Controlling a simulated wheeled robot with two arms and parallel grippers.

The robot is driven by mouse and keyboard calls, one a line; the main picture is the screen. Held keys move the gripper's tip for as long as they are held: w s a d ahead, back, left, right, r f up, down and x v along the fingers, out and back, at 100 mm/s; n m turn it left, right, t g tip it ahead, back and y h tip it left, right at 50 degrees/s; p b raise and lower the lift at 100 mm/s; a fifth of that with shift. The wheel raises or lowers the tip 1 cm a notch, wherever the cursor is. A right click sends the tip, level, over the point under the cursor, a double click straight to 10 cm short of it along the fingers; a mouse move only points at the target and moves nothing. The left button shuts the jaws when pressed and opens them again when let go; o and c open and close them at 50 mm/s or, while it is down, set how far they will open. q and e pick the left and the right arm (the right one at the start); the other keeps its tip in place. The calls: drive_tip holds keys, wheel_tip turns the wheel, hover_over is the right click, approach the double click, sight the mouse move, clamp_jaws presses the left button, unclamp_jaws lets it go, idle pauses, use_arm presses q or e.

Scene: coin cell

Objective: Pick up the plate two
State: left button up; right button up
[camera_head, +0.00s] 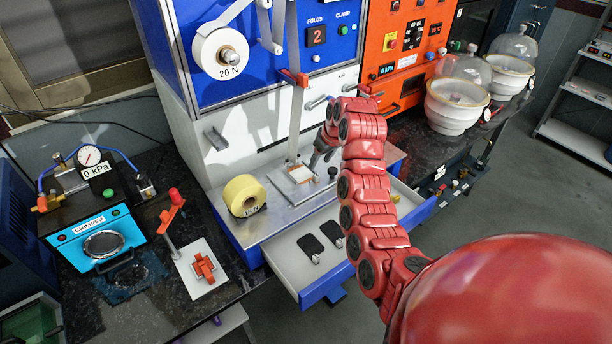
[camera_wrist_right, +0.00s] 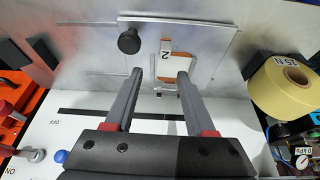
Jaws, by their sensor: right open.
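A small pale plate with an orange-brown patch (camera_wrist_right: 182,62) and a "2" tag (camera_wrist_right: 165,47) lies on a larger silver plate with a black knob (camera_wrist_right: 129,40). In the head view, the small plate (camera_head: 299,174) is on the metal ledge of the blue and white machine, with the knob (camera_head: 332,171) to its right. My right gripper (camera_head: 318,158) is above the ledge, close to the plate. In the wrist view, its fingers (camera_wrist_right: 160,74) are apart and empty, pointing toward the tagged plate. Contact cannot be told. My left gripper is out of view.
A yellow tape roll (camera_head: 244,196) stands on the ledge to the left. An open drawer (camera_head: 290,255) below holds two black tagged pieces. The crimper (camera_head: 98,232) stands left; glass-domed pots (camera_head: 457,95) stand right.

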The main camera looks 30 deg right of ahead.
sight(316, 174)
drive_tip(key=shift+w+a+f+p, duration=0.2)
drive_tip(key=shift+f+p, duration=0.65)
drive_tip(key=shift+f, duration=0.35)
drive_tip(key=shift+w+a+f+p, duration=0.1)
drive_tip(key=shift+a+f+p, duration=0.05)
drive_tip(key=shift+f+p, duration=0.85)
drive_tip(key=shift+w+f, duration=0.15)
drive_tip(key=shift+f, duration=0.35)
clamp_jaws()
